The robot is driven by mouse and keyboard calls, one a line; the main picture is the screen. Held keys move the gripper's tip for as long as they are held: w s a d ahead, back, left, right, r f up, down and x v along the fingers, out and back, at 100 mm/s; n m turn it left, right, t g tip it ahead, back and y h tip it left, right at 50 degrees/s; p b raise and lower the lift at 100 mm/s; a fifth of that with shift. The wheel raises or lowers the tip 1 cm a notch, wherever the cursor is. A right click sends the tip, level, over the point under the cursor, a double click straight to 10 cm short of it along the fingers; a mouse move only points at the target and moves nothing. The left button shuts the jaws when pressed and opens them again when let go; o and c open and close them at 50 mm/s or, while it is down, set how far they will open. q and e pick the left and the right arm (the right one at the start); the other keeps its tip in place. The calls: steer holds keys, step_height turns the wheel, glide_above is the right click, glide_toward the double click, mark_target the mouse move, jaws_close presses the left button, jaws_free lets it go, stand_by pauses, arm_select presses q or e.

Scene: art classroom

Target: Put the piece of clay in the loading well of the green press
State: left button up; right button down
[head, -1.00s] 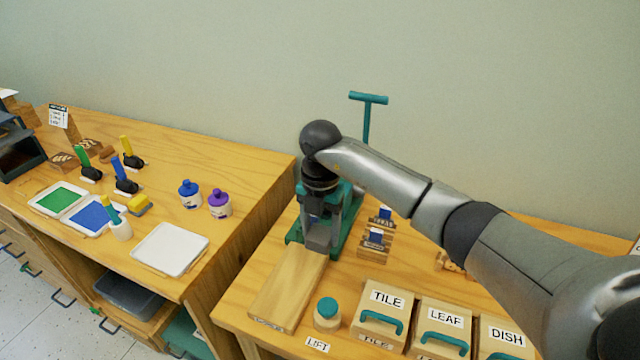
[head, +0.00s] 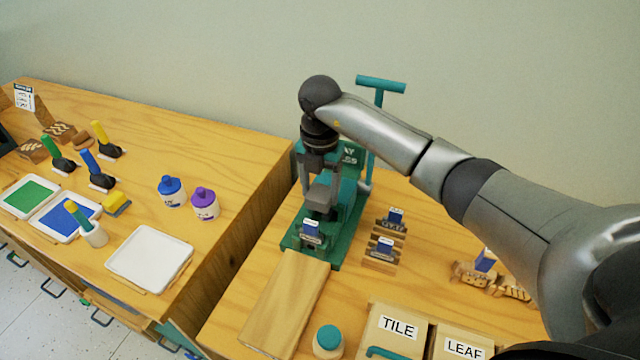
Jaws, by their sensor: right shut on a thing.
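The green press (head: 350,222) stands at the back of the right-hand table, with a teal T-shaped handle (head: 380,84) rising behind my arm. My right gripper (head: 320,190) points down over the press, shut on a grey block that looks like the piece of clay (head: 320,199). The clay appears to be above the press bed; whether it touches anything is unclear. A small blue-topped die with a white label (head: 310,229) sits at the front of the press. The loading well is not clearly visible, as my gripper and the die block it. My left gripper is out of view.
A wooden board (head: 285,305) lies before the press. Right of it are a teal-lidded jar (head: 328,341), boxes marked TILE (head: 399,327) and LEAF (head: 462,347), and racked dies (head: 385,247). The left table holds paint bottles (head: 171,191) and a white tray (head: 150,260).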

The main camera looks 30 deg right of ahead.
steer(key=shift+f+b, duration=0.55)
steer(key=shift+f, duration=0.25)
step_height(320, 180, down, 3)
steer(key=b, duration=0.3)
steer(key=shift+f, duration=0.2)
steer(key=shift+f+b, duration=0.75)
steer(key=shift+f, duration=0.45)
jaws_free()
steer(key=shift+r+p, duration=3.65)
steer(key=shift+r, duration=0.4)
